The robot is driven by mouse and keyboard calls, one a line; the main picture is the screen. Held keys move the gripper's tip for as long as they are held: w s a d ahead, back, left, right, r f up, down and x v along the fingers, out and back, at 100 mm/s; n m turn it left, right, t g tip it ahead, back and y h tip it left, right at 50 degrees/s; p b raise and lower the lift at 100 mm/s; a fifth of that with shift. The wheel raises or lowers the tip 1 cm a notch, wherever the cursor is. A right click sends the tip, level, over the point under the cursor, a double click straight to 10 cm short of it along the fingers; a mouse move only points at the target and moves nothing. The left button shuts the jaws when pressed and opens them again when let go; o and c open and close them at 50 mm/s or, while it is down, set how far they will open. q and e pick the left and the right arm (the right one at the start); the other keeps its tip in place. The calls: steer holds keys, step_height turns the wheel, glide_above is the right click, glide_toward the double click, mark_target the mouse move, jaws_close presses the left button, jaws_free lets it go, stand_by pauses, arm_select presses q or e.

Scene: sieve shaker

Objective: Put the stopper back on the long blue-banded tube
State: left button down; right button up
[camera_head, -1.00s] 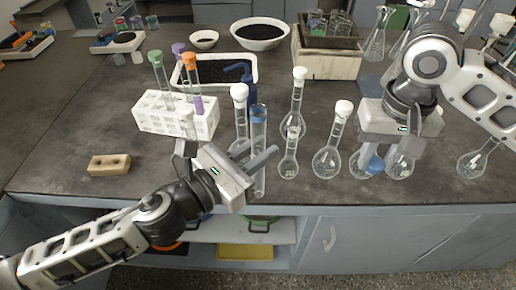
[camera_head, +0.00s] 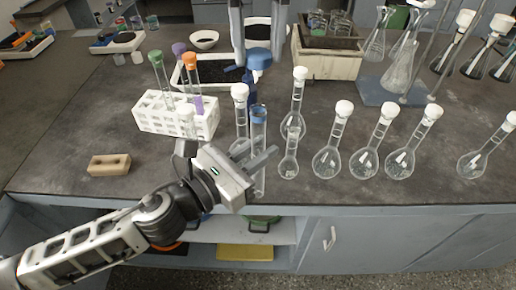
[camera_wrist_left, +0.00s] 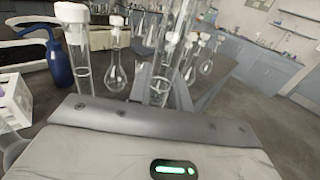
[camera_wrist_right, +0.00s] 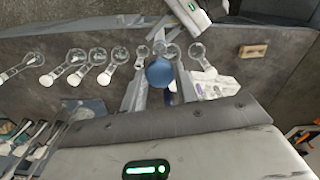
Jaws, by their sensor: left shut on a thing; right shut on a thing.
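The long blue-banded tube (camera_head: 259,118) stands upright near the table's front edge. Its blue band is at the top, and its mouth looks uncovered. My left gripper (camera_head: 257,160) is shut on its lower part; the clear tube also shows between the fingers in the left wrist view (camera_wrist_left: 166,62). My right gripper (camera_head: 258,56) comes down from the top of the head view, shut on the blue stopper (camera_head: 258,60). The stopper shows from above between the fingers in the right wrist view (camera_wrist_right: 160,72). It appears above and apart from the tube.
A white rack (camera_head: 165,122) with tubes stands left of the held tube. White-stoppered flasks (camera_head: 240,100) stand close on both sides, with several more to the right. A blue wash bottle (camera_wrist_left: 58,62) is behind, partly hidden in the head view. A tan block (camera_head: 109,165) lies left.

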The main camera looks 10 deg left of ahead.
mark_target(259, 75)
steer(key=shift+f, duration=0.15)
steer(key=shift+f, duration=1.9)
steer(key=shift+f, duration=0.8)
steer(key=shift+f, duration=0.55)
